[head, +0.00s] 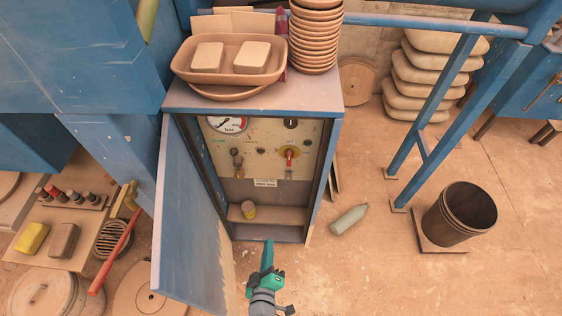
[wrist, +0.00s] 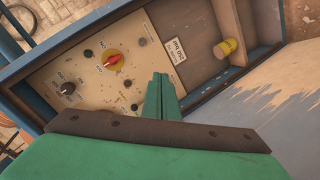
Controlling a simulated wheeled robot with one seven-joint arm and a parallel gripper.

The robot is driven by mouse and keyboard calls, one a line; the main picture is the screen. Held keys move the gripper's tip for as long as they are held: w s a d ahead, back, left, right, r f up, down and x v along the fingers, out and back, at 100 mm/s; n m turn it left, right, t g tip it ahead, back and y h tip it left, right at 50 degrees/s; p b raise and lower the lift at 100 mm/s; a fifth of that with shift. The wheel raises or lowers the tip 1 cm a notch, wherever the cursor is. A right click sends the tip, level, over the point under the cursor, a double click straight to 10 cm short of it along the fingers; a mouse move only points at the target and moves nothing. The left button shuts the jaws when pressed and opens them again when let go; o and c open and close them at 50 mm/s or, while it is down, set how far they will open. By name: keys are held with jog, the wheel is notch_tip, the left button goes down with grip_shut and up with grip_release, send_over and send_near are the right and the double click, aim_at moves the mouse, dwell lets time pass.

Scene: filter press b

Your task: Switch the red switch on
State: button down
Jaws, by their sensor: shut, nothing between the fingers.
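The red switch (head: 290,155) is a red handle on a yellow round plate, on the beige panel (head: 262,135) inside the open blue cabinet. Its handle looks roughly upright in the head view. In the wrist view the red switch (wrist: 115,60) lies left of my fingertips, clear of them. My gripper (head: 268,244) is green and stands in front of the cabinet, below the panel in the head view. In the wrist view my gripper (wrist: 159,78) has its fingers together with nothing between them. It appears apart from the switch.
The cabinet door (head: 195,225) hangs open on the left. A gauge (head: 226,124), a black knob (head: 291,123) and a dark lever switch (head: 237,160) share the panel. A yellow-topped jar (head: 248,211) stands on the lower shelf. A bottle (head: 349,219) lies on the floor at right.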

aim_at(289, 157)
jog(key=w+a+r+n+t+h, duration=0.1)
jog(key=w+r, duration=0.3)
jog(key=w, duration=0.5)
jog(key=w+a+r+n+t+h, duration=0.2)
jog(key=w+a+r+n+h, duration=0.1)
jog(key=w, duration=0.6)
jog(key=shift+w+r+n, duration=0.2)
jog(key=shift+r+n, duration=0.1)
jog(key=shift+r, duration=0.6)
jog(key=x, duration=1)
jog(key=shift+d, duration=2.15)
jog(key=shift+w, duration=0.1)
